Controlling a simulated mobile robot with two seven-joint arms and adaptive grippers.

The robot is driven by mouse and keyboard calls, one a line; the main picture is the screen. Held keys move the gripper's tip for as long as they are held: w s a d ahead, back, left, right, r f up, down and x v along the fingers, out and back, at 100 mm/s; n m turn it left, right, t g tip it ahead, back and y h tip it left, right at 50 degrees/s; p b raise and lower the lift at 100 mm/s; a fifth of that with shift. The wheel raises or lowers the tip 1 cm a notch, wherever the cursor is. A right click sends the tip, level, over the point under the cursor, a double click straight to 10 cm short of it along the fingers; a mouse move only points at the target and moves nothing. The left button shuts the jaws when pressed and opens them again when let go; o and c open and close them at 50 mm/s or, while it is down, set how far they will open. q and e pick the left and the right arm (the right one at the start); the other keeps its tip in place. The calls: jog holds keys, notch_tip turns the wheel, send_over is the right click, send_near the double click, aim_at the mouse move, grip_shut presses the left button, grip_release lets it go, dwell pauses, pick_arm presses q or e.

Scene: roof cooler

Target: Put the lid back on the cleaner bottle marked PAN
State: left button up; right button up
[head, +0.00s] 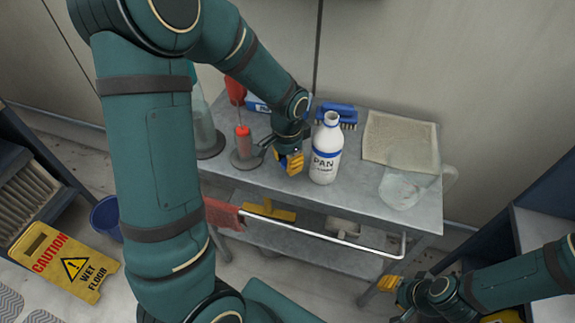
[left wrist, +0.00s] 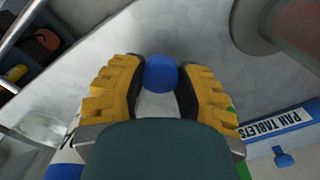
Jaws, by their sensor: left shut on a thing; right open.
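The white cleaner bottle marked PAN (head: 324,160) stands upright on the grey cart top in the head view, its neck bare at the top. A small part of a white and blue thing, probably this bottle, shows at the lower left in the left wrist view. My left gripper (head: 289,163) is just left of the bottle, apart from it. In the left wrist view it is shut on a round blue lid (left wrist: 161,73), held between the yellow fingertips. The lid is mostly hidden in the head view. My right gripper (head: 384,284) is open and empty, low beyond the cart's front edge.
A blue brush (head: 340,115) lies behind the bottle. A beige pad (head: 400,140) and a clear jug (head: 405,187) are to its right. A red-topped item (head: 243,140) stands left. A rail (head: 320,236) runs along the cart's front.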

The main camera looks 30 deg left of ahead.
pick_arm(q)
notch_tip(320, 180, up, 7)
jog(key=shift+f+p, duration=0.15)
jog(key=shift+p, duration=0.5)
